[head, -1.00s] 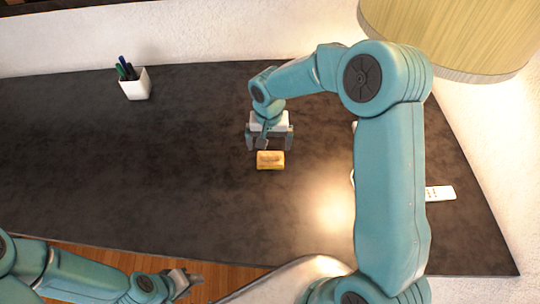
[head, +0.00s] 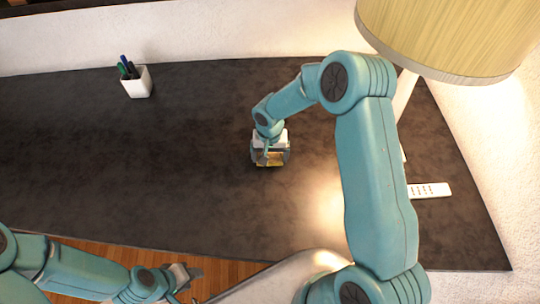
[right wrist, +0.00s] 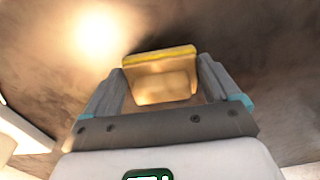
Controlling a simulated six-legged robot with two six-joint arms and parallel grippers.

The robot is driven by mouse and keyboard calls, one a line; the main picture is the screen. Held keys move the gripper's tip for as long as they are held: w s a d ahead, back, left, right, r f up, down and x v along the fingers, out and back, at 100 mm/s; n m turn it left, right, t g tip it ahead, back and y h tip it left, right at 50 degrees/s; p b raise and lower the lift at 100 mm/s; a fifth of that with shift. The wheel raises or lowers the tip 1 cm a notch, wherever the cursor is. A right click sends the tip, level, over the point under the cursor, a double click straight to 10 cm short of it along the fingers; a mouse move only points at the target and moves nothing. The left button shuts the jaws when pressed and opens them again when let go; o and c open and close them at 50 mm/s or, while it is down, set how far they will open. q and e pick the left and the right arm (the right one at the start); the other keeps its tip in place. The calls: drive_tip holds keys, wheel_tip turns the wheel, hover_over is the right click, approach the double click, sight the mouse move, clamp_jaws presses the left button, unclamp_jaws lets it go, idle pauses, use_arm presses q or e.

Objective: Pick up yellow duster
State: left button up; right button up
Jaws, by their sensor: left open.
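The yellow duster (head: 270,158) is a small block with a yellow edge on the dark table, partly hidden under my right gripper in the head view. In the right wrist view the duster (right wrist: 160,80) shows between the two grey fingers. My right gripper (head: 270,160) is lowered over it with one finger on each side, and the fingers look open around it. Whether they touch it is hard to see. My left gripper (head: 185,278) is open and empty, off the table's front edge at the lower left.
The dark table (head: 150,170) is mostly clear left of the duster. A white pen cup (head: 137,83) stands at the back left. A lamp with a yellowish shade (head: 450,35) and a white remote (head: 428,190) are on the right. The wall runs behind.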

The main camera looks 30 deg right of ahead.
sight(270, 154)
idle(0.3)
drive_tip(key=shift+w+r, duration=0.1)
drive_tip(key=shift+r, duration=0.15)
wheel_tip(270, 154, up, 19)
drive_tip(key=b, duration=0.2)
drive_tip(key=shift+r, duration=0.2)
drive_tip(key=shift+o, duration=0.6)
